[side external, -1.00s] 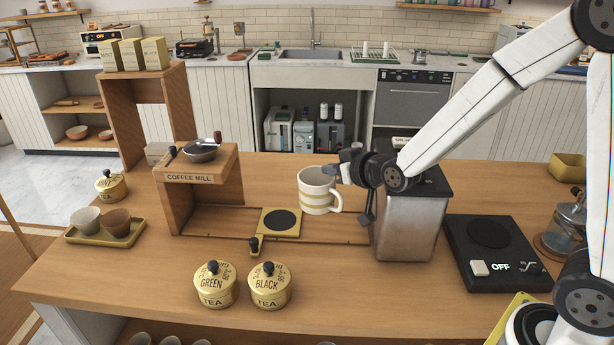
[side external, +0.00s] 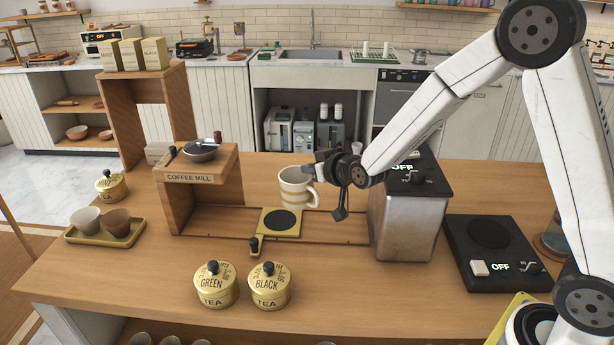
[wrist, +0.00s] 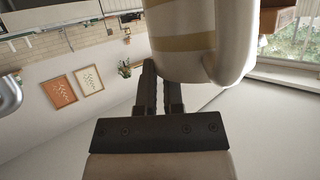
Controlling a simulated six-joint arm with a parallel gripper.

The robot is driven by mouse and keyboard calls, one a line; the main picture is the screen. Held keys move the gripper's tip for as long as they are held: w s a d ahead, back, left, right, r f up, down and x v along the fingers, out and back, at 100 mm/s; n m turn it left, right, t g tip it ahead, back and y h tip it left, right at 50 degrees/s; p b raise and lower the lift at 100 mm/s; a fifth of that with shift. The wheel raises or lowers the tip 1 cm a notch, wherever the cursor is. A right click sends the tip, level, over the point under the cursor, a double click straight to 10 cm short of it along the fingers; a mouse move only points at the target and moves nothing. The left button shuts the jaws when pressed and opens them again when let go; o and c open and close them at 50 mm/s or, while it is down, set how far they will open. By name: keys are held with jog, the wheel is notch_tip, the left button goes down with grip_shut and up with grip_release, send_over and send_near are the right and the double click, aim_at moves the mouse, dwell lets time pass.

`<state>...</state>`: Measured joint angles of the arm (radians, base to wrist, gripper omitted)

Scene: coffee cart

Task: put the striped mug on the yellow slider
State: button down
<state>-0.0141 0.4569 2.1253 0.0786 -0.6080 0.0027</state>
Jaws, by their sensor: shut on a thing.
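The striped mug (side external: 296,188), cream with yellowish bands, is held upright, just behind and right of the yellow slider in the side view. In the wrist view the mug (wrist: 185,42) fills the top middle, its handle to the right. My gripper (side external: 318,170) is shut on the mug at its right side; in the wrist view its fingers (wrist: 160,88) are close together at the mug. The yellow slider (side external: 266,231) with a dark round pad (side external: 283,220) sits in the counter rail, with nothing on it. The gap beneath the mug is hard to judge.
The coffee mill stand (side external: 190,176) is left of the slider. A steel box-shaped machine (side external: 405,222) stands to the right, close to my wrist. Green tea (side external: 215,290) and black tea (side external: 269,290) tins stand in front. A flat dark scale-like unit (side external: 500,250) is further right.

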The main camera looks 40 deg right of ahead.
jog(key=w+f, duration=0.6)
jog(key=shift+w+f, duration=0.15)
jog(key=shift+w, duration=0.2)
jog(key=shift+w+f, duration=0.1)
jog(key=shift+w+f, duration=0.2)
jog(key=shift+f, duration=1.5)
jog(key=c, duration=0.7)
grip_release()
jog(key=shift+c, duration=0.2)
jog(key=shift+s, duration=0.1)
